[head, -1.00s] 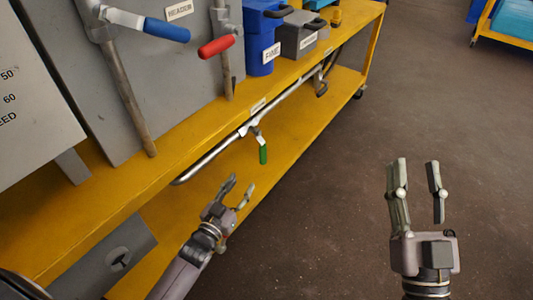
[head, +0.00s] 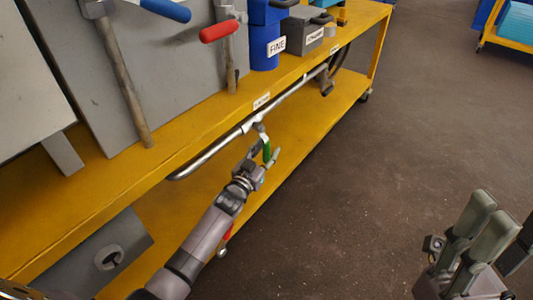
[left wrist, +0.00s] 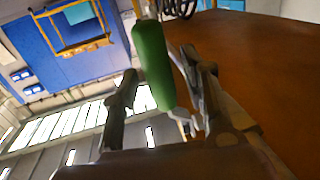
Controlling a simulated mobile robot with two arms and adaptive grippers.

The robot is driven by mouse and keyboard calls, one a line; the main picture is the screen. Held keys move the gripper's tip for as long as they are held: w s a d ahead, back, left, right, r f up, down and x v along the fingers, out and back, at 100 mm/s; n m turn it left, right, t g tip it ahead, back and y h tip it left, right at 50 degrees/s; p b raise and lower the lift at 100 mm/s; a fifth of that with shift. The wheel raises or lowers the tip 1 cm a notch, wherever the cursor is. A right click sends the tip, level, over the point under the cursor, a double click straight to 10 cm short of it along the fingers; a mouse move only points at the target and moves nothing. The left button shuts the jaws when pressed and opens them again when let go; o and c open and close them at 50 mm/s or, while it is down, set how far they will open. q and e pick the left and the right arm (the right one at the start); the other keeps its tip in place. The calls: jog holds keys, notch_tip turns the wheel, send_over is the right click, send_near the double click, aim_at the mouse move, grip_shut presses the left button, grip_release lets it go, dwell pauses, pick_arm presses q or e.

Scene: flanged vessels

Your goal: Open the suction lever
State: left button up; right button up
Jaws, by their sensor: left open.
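The green-handled lever (head: 266,151) hangs from a metal pipe under the bench top. My left gripper (head: 263,164) is at this handle in the head view and partly covers it. In the left wrist view the green handle (left wrist: 152,62) lies between the two spread fingers of my left gripper (left wrist: 163,95), which are not closed on it. A small label (head: 261,101) is on the bench edge above the lever; its text is too small to read. My right gripper (head: 505,222) is open and empty at the lower right, away from the bench.
A red-handled lever (head: 219,31) and a blue-handled lever (head: 166,10) are above the yellow bench (head: 195,116). A blue vessel (head: 265,40) and a grey box (head: 305,35) stand on it. A red part (head: 226,234) shows beside my left arm.

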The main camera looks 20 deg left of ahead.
pick_arm(q)
jog(key=shift+w, duration=0.35)
jog(key=shift+c, duration=0.2)
grip_shut()
dwell(0.5)
